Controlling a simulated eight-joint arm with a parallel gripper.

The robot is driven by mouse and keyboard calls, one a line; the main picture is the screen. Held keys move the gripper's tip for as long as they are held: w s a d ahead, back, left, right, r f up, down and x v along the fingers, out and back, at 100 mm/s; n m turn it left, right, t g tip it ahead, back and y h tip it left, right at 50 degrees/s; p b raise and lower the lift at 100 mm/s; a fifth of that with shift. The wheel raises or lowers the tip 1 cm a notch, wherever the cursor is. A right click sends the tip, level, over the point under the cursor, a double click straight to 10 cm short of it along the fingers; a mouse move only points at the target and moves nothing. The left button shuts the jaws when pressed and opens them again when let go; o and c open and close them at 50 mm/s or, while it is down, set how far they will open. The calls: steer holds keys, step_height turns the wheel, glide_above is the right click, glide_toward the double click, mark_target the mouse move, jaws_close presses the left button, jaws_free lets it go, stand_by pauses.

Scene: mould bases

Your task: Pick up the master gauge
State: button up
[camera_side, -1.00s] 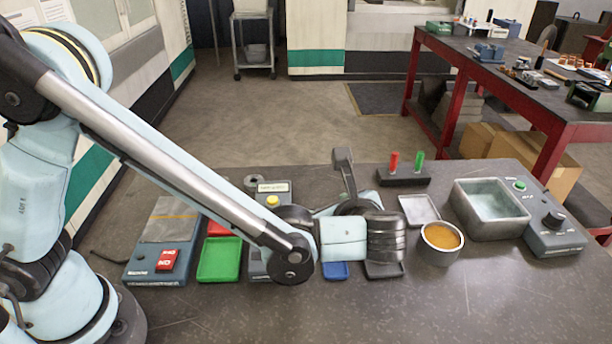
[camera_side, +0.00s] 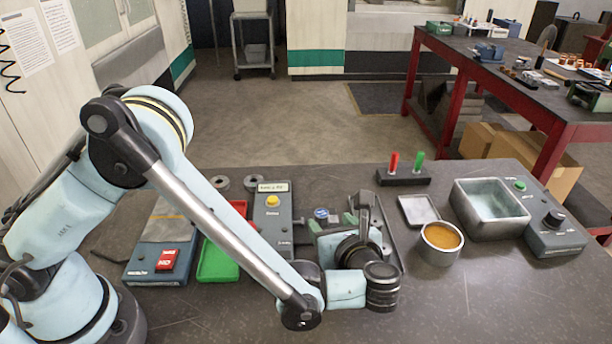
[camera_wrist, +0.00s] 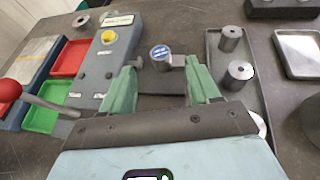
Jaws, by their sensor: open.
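The master gauge appears to be the short metal cylinder with a blue label on top (camera_wrist: 160,55); it also shows in the side view (camera_side: 321,213). It stands at the end of a dark block, with a small metal knob beside it on the right. My gripper (camera_wrist: 163,75) is open, its two green fingers apart and empty. In the wrist view the gauge shows between and just beyond the fingertips, apart from both. In the side view the wrist hides most of the fingers and the area below them.
A grey tray (camera_wrist: 213,78) with metal cylinders lies right of the fingers. A control box with a yellow button (camera_side: 272,201) and red and green trays (camera_side: 218,262) stand to the left. A cup of orange material (camera_side: 441,238) and a square basin (camera_side: 490,209) are on the right.

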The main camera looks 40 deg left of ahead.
mark_target(322, 213)
steer(key=x, duration=0.5)
steer(key=shift+c, duration=0.2)
jaws_close()
